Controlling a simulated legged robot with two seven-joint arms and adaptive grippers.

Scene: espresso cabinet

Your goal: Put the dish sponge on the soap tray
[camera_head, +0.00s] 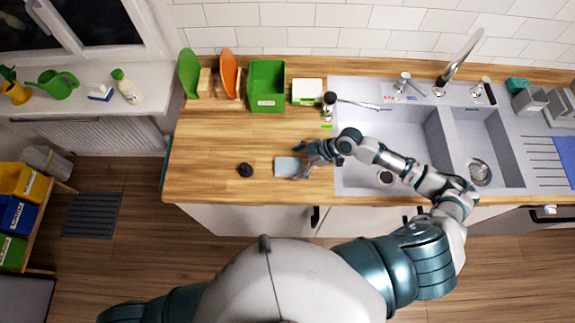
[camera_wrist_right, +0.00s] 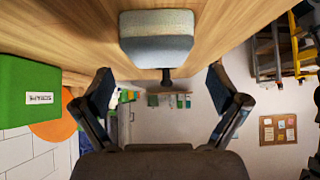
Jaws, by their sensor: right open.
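The dish sponge (camera_head: 287,167) is a pale grey-blue block lying on the wooden counter, left of the sink. In the right wrist view the sponge (camera_wrist_right: 157,38) shows a beige layer and a grey-blue layer, just beyond the fingers. My right gripper (camera_head: 306,161) is beside the sponge's right end in the head view. Its two fingers (camera_wrist_right: 158,82) are spread apart with nothing between them. A low white holder (camera_head: 307,87) stands at the back of the counter beside the green bin; I cannot tell whether it is the soap tray. My left gripper is out of view.
A small black round object (camera_head: 245,170) sits left of the sponge. The green bin (camera_head: 267,88) and a rack with green and orange plates (camera_head: 229,72) stand by the wall. The sink (camera_head: 400,135) lies right. The counter between sponge and bin is clear.

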